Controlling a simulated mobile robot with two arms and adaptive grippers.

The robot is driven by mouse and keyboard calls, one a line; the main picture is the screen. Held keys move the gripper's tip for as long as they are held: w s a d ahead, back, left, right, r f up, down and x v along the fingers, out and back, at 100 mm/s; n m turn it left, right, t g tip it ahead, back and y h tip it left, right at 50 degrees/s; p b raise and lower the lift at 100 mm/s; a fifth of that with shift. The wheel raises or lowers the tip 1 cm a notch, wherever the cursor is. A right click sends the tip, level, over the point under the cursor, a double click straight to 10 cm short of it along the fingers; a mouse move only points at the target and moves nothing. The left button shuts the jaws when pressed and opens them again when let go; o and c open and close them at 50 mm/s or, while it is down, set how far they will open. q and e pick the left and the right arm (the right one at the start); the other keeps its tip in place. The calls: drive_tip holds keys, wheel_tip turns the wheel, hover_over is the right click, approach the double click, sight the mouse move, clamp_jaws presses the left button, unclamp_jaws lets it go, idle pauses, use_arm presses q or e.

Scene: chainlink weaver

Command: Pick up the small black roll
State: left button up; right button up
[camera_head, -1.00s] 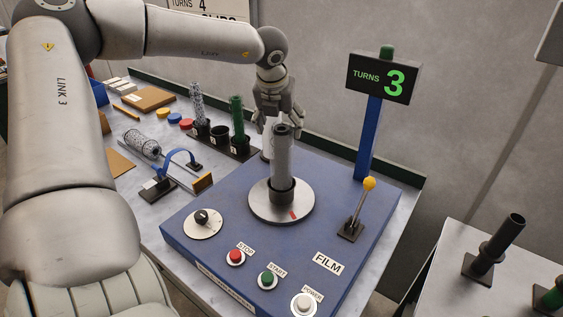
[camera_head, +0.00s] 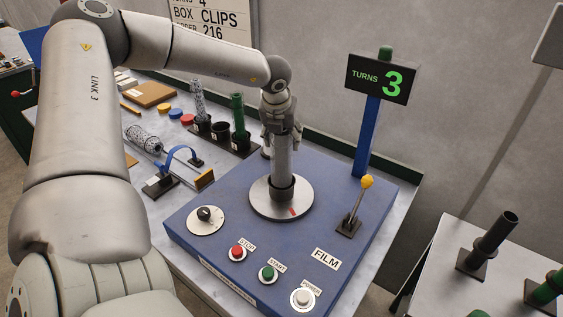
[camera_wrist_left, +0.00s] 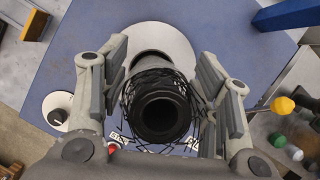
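A tall grey mesh-wrapped roll (camera_head: 281,160) stands upright in a black holder (camera_head: 281,188) on the round turntable of the blue machine. In the left wrist view its round black core (camera_wrist_left: 160,115) faces the camera, with loose dark wire around it. My left gripper (camera_head: 282,132) is over the roll's top; the fingers (camera_wrist_left: 165,90) are open on both sides of it, close to its surface. On the right-hand table a black tube (camera_head: 490,238) stands tilted in a black base. Which one is the small black roll is not clear. My right gripper is out of view.
The blue machine (camera_head: 335,215) carries a yellow-knobbed lever (camera_head: 366,182), push buttons and a dial. A green "TURNS 3" sign (camera_head: 381,79) stands behind it. Black cups with a mesh roll and a green roll (camera_head: 238,114), and a blue-handled tool (camera_head: 180,155), are to the left.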

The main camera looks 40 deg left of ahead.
use_arm(q)
drive_tip(key=c, duration=0.9)
clamp_jaws()
drive_tip(key=shift+r, duration=0.1)
